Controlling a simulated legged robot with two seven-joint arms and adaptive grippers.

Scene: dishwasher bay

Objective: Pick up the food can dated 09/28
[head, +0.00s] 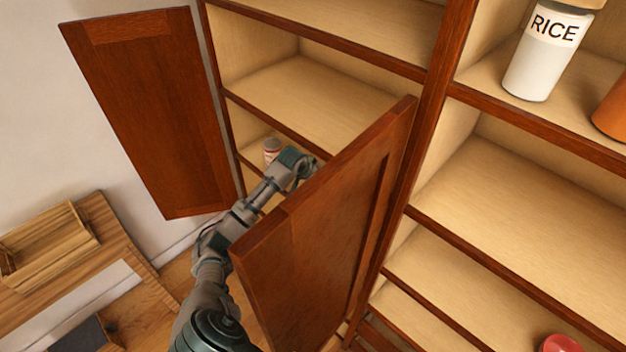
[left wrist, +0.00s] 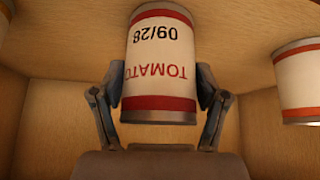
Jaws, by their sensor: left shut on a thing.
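In the left wrist view a tomato can (left wrist: 160,95) with a cream label and red bands shows the date 09/28, upside down in the picture. My left gripper (left wrist: 160,88) is shut on it, one finger on each side. In the head view my left arm reaches into the cabinet's lower shelf, behind the open right door (head: 330,230). The gripper's fingers are hidden there. A small can (head: 271,150) shows beside the wrist; I cannot tell which can it is. My right gripper is not in view.
Another can (left wrist: 299,82) with a red band stands to the right in the left wrist view. The left cabinet door (head: 150,110) is also open. A rice jar (head: 546,50) and a red item (head: 562,343) are on the right shelves. A wooden tray (head: 50,245) lies at left.

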